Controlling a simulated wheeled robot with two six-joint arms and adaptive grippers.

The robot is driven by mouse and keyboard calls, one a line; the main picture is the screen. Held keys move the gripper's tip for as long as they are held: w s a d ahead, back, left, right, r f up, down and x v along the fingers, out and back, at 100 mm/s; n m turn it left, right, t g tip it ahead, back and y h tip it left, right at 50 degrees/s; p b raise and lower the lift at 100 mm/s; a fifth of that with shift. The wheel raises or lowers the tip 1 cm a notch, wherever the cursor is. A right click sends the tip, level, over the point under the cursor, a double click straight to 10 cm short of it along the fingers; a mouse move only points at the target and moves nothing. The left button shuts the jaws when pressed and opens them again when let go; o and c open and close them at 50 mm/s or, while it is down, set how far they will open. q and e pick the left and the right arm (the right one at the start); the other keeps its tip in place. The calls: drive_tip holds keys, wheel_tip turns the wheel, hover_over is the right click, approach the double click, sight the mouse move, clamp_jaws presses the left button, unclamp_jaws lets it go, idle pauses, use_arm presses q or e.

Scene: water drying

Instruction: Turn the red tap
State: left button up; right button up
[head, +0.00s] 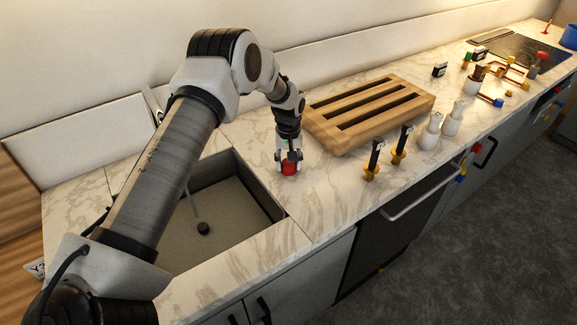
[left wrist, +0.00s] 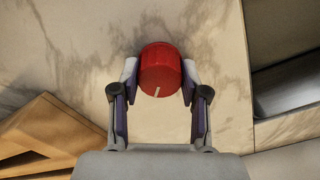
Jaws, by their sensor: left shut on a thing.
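The red tap (head: 289,167) is a round red knob on the marble countertop, just right of the sink. My left gripper (head: 289,158) reaches down onto it from above. In the left wrist view the red tap (left wrist: 160,70) sits between the two fingertips of my left gripper (left wrist: 160,82), which are shut on its sides. A short white mark shows on the knob's face, pointing down and slightly left in that view. My right gripper is not in view.
A wooden rack (head: 372,110) stands close on the right. Several bottles and tools stand farther right along the counter (head: 330,205). The counter in front of the tap is clear.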

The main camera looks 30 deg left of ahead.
use_arm(q)
drive_tip(key=m, duration=0.1)
drive_tip(key=m+b, duration=0.1)
drive_tip(key=m, duration=0.2)
drive_tip(key=shift+s+d+f+m+b, duration=0.1)
drive_tip(key=shift+f+m+b, duration=0.2)
drive_tip(key=shift+m+b, duration=0.55)
drive_tip(key=shift+m, duration=1.75)
drive_tip(key=o, duration=1.1)
drive_tip(key=shift+o, duration=0.2)
drive_tip(key=shift+w+r, duration=0.1)
drive_tip(key=shift+w, duration=0.1)
wheel_tip(320, 180, up, 12)
